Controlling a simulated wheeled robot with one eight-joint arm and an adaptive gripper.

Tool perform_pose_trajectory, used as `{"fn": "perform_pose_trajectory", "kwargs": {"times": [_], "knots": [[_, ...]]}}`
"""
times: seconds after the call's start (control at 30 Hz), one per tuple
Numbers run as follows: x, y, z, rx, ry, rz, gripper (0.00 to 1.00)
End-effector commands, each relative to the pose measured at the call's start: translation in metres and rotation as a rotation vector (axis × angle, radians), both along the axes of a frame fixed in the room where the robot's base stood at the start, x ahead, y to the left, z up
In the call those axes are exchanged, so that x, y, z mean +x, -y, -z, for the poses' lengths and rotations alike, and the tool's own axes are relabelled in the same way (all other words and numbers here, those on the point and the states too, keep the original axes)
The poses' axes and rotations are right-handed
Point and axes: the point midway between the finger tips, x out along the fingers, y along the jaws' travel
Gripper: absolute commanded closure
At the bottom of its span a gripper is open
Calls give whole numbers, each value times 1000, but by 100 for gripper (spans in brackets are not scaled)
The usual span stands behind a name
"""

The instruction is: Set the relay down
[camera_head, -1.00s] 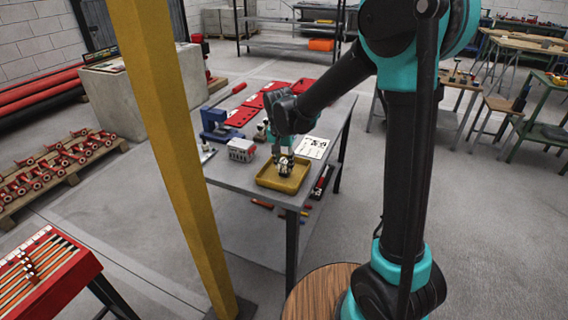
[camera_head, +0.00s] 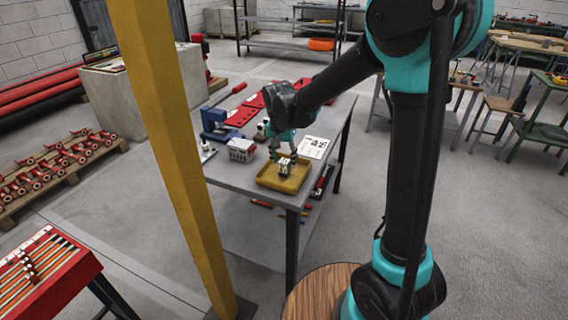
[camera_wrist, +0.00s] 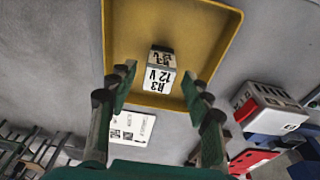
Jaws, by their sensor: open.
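The relay (camera_head: 284,167) is a small white and dark block inside the yellow tray (camera_head: 280,185) on the grey table. In the wrist view the relay (camera_wrist: 158,72) shows printed faces reading "A3 12 V", and the bare floor of the tray (camera_wrist: 215,40) lies around it. My gripper (camera_head: 284,153) is above the tray, pointing down. In the wrist view my gripper (camera_wrist: 160,82) is open, with its fingers apart on either side of the relay and a gap to each. Nothing is held. The relay's underside is hidden.
A grey-white box (camera_head: 241,149) and a blue tool (camera_head: 218,124) stand left of the tray. A white printed sheet (camera_head: 313,147) lies behind it to the right. Red plates (camera_head: 242,116) lie farther back. A yellow post (camera_head: 172,150) stands left of the table.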

Motion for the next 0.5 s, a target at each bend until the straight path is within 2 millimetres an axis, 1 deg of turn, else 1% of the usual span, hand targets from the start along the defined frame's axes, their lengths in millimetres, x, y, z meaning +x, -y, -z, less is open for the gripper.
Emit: {"fn": "perform_pose_trajectory", "kwargs": {"times": [0.1, 0.3, 0.5], "knots": [[-4, -1, -24, 0, 0, 0, 50], [-10, -3, -63, 0, 0, 0, 50], [-13, -5, -90, 0, 0, -1, 50]]}}
